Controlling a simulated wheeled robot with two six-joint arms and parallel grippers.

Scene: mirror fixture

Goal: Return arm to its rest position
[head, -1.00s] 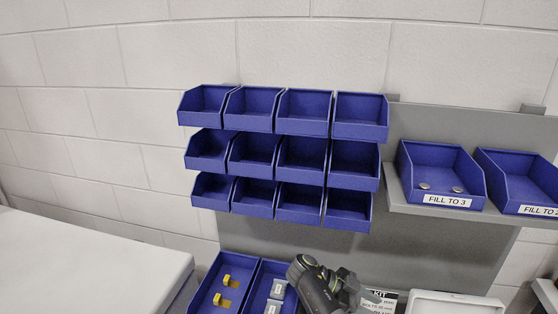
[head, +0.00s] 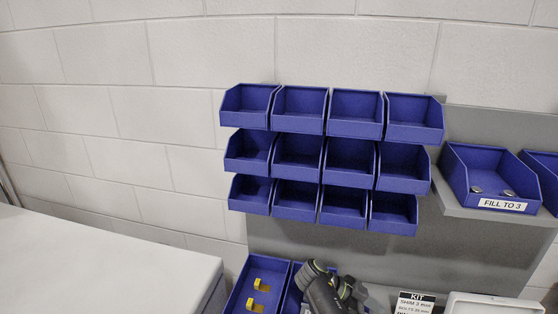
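One of my arms (head: 334,290), dark grey with thin green rings, shows at the bottom middle, in front of the lower blue bins and the grey panel. Only some links and a joint show, and I cannot tell which arm it is. No fingertips of either gripper can be made out. Nothing is seen held.
Several small blue bins (head: 348,114) hang in rows on the grey panel (head: 490,125). A "FILL TO 3" bin (head: 480,165) on the right holds small round pieces. A lower bin (head: 240,302) holds yellow parts. A KIT card (head: 414,303) stands lower right; a white surface (head: 100,270) lies left.

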